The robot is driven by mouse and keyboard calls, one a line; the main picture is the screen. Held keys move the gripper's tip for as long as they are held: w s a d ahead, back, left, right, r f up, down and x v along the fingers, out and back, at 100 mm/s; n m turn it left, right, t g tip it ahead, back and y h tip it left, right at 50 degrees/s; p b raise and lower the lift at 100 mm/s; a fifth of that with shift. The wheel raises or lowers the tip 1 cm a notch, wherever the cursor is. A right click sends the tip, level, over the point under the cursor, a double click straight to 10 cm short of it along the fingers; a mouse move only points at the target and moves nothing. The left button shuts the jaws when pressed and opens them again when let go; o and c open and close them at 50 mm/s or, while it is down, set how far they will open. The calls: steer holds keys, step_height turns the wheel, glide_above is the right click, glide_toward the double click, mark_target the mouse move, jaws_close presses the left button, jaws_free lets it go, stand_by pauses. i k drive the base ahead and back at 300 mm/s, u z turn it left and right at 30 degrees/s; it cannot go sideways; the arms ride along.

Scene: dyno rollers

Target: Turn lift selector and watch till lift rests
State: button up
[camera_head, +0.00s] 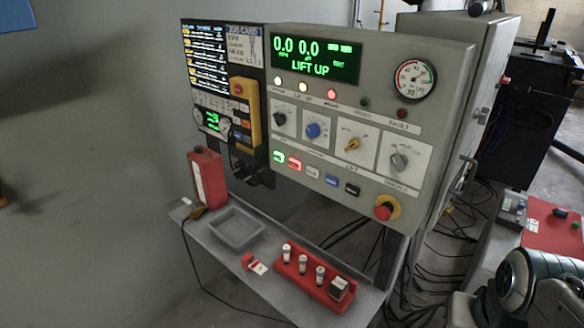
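The control panel (440,90) stands on the wall side, with a row of selector knobs. The lift selector appears to be the yellow knob (353,145) on a white plate, with a label below that seems to read LIFT. Its handle is tilted; its exact setting is too small to read. The green display (315,55) reads 0.0 and 0.0, with LIFT UP below. My arm shows at the lower right, well apart from the panel. My gripper is not visible, and the lift itself cannot be made out.
Other knobs are black (280,118), blue (313,130) and grey (400,160). A red emergency button (384,211) sits at the panel's lower right. Below, a shelf (205,255) holds a grey tray (235,246) and red rack (300,279). Cables hang at right.

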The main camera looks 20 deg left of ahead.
mark_target(354, 144)
steer(key=k, duration=0.5)
steer(key=u, duration=2)
steer(key=i, duration=1.1)
steer(key=z, duration=2.05)
